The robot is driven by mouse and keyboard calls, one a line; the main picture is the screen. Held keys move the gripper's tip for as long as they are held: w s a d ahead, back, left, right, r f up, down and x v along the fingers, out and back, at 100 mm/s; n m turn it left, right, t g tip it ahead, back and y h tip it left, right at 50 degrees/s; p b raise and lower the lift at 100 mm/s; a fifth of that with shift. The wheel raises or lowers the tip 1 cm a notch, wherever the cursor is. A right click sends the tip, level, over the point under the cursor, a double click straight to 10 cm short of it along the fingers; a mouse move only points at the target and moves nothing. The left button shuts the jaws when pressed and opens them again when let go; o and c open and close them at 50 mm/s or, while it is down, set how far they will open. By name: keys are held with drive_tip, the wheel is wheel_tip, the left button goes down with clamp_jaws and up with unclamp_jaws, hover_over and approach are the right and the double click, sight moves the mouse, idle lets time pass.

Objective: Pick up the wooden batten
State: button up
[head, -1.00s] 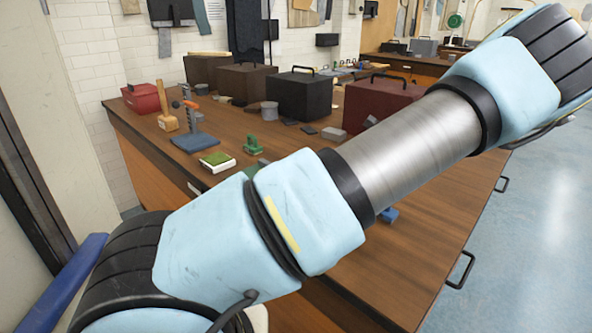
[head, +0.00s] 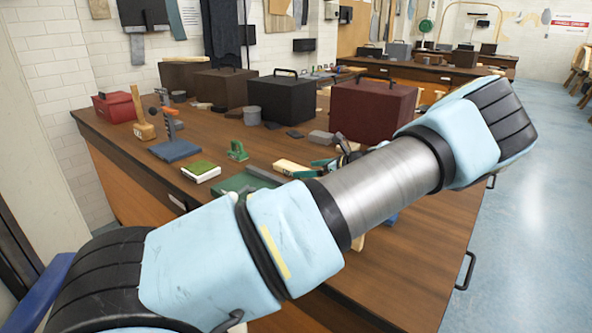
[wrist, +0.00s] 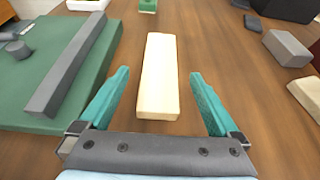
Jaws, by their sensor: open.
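The wooden batten (wrist: 160,60) is a pale, cream-coloured bar lying flat on the brown bench, pointing away from me in the wrist view. In the head view the batten (head: 291,167) shows just beyond my arm, partly hidden. My gripper (wrist: 159,77) is open, with one teal finger on each side of the batten's near part and a gap on both sides. It holds nothing. In the head view a teal finger (head: 322,162) shows by the batten's right end; the rest is mostly hidden behind my arm.
A green board (wrist: 25,82) with a grey bar (wrist: 72,68) on it lies close to the left finger. A grey block (wrist: 287,48) lies to the right. Dark red and black boxes (head: 372,110) stand farther back. Bare bench lies beyond the batten.

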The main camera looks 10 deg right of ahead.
drive_tip(key=p+x, duration=0.1)
drive_tip(key=x, duration=0.3)
drive_tip(key=shift+w+f+p, duration=0.1)
drive_tip(key=shift+p, duration=0.3)
drive_tip(key=c, duration=1.5)
